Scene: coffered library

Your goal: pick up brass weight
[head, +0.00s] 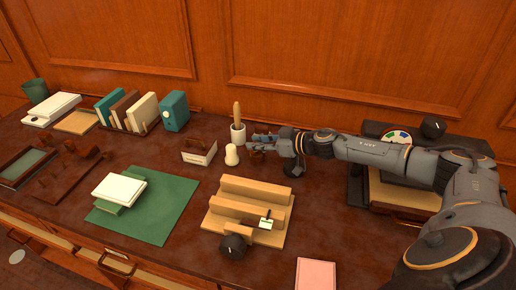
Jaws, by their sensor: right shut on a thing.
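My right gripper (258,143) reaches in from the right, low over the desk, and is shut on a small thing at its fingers. I take this to be the brass weight, but the fingers hide most of it. Only small brownish bits show above and below the fingers, so its shape and whether it touches the desk cannot be told. A cream, bulb-topped piece (231,155) stands just left of the fingertips, apart from them. My left gripper is not in view.
A white cup (238,135) with a wooden handle in it stands behind the fingertips. A stepped wooden rack (249,211) is in front. A green mat (165,215) and upright books (142,111) lie further left. Bare desk (325,225) shows right of the rack.

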